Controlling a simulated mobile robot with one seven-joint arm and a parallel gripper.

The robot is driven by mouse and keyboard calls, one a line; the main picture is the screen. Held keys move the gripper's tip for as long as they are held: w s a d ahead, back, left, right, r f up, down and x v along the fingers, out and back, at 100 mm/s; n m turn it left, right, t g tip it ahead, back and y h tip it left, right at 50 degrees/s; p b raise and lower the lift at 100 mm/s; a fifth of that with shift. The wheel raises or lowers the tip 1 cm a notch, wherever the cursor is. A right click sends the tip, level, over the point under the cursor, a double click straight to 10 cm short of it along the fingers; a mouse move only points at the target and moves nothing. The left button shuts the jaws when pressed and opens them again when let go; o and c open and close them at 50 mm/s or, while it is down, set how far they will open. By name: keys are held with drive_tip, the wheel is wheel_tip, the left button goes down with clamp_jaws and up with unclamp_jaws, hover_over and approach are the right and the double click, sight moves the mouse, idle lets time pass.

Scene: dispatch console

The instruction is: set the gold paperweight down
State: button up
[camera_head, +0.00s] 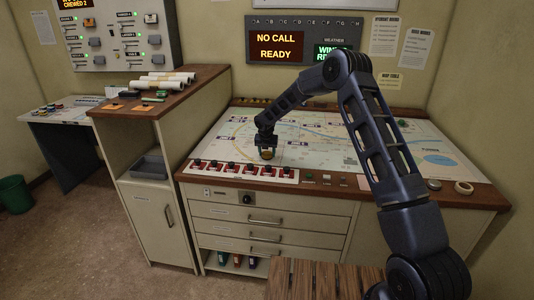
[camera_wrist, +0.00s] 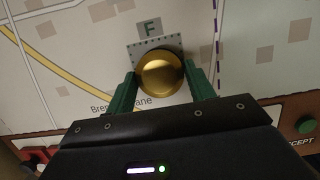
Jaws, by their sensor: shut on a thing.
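The gold paperweight (camera_wrist: 161,75) is a round, shiny disc or knob between the two green fingers of my gripper (camera_wrist: 160,88) in the wrist view. My gripper is shut on it. In the head view my gripper (camera_head: 266,146) points down at the map table (camera_head: 330,130) near its front edge, with the paperweight (camera_head: 267,155) showing small and partly hidden below it. A grey plate marked F (camera_wrist: 150,32) lies on the map just beyond and partly under the paperweight in the picture. I cannot tell whether the paperweight touches the surface.
A row of red-based black switches (camera_head: 245,171) runs along the table's front edge, left of small buttons. A roll of tape (camera_head: 464,188) lies at the right corner. Rolled papers (camera_head: 160,82) lie on the cabinet at left. The map right of my gripper looks clear.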

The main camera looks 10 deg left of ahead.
drive_tip(key=shift+f, duration=0.1)
drive_tip(key=o, duration=1.3)
drive_tip(key=v, duration=1.2)
drive_tip(key=s+d+r+m, duration=0.6)
drive_tip(key=d+r, duration=0.1)
drive_tip(key=d, duration=0.3)
drive_tip(key=s+d+r+m+h, duration=0.1)
drive_tip(key=s+d+r+m, duration=0.4)
drive_tip(key=d+r, duration=0.4)
drive_tip(key=s+d+r+m, duration=0.6)
drive_tip(key=d, duration=0.5)
drive_tip(key=s+d+m, duration=0.5)
drive_tip(key=s+m, duration=0.1)
drive_tip(key=s, duration=0.3)
drive_tip(key=s+d+m+t, duration=0.1)
drive_tip(key=s+d+m, duration=0.5)
drive_tip(key=s, duration=0.4)
drive_tip(key=s+d+m+y, duration=0.1)
drive_tip(key=s+d+m, duration=0.4)
drive_tip(key=s, duration=0.5)
drive_tip(key=shift+d+f+m, duration=0.25)
drive_tip(key=shift+f+m, duration=0.1)
drive_tip(key=shift+m, duration=0.65)
